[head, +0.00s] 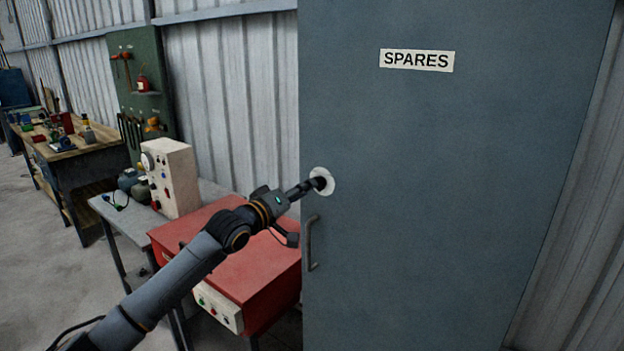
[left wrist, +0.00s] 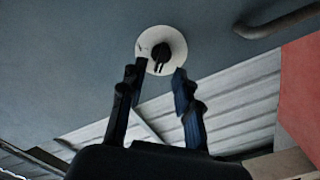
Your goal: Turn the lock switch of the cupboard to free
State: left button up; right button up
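The cupboard (head: 450,200) is a tall grey-blue cabinet with a SPARES label (head: 417,60). Its lock switch is a black knob (left wrist: 161,55) on a round white plate (left wrist: 178,43); the plate also shows in the head view (head: 328,176) at the door's left edge, above the handle (head: 311,243). My left gripper (head: 312,185) reaches the plate from the left. In the left wrist view my left gripper (left wrist: 161,69) is open, its fingertips apart just below the knob, with nothing between them. Whether a fingertip touches the plate is unclear. My right gripper is out of view.
A red machine (head: 240,250) with a button panel stands left of the cupboard, below my left arm. A bench with a cream control box (head: 172,178) is behind it. A workbench (head: 75,145) stands farther left. The space before the cupboard door looks clear.

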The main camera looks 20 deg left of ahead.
pick_arm(q)
jog(key=shift+p+x, duration=0.4)
jog(key=shift+x, duration=1.55)
jog(key=shift+s+a, duration=0.1)
grip_shut()
